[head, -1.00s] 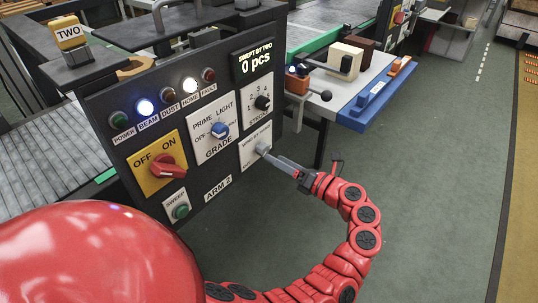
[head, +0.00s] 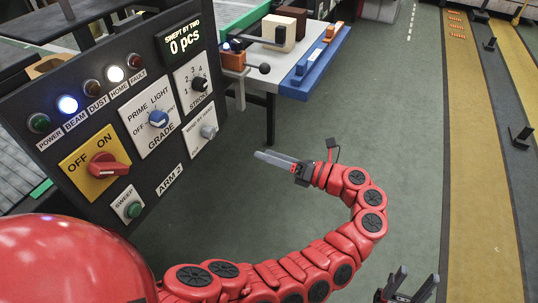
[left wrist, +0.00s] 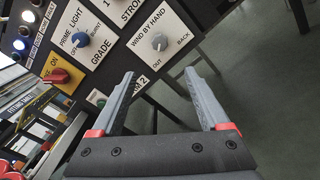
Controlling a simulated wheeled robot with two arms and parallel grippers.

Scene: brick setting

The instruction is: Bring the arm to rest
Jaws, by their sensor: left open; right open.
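My left gripper (head: 257,156) is at the end of my curved red arm, over open floor to the right of the control panel (head: 100,150). Its jaws are open with nothing between them in the left wrist view (left wrist: 158,74). The grey "WIND BY HAND" knob (head: 208,131) is apart from the fingers; it shows beyond them in the left wrist view (left wrist: 159,41). My right gripper (head: 410,287) stands open and empty at the bottom edge of the head view; most of its arm is out of view.
The panel carries a red OFF/ON switch (head: 109,165), a blue grade knob (head: 158,118), a green sweep button (head: 133,210) and a display (head: 184,40) reading 0 pcs. A bench with a blue tray (head: 312,65) stands behind. The green floor (head: 400,130) is clear.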

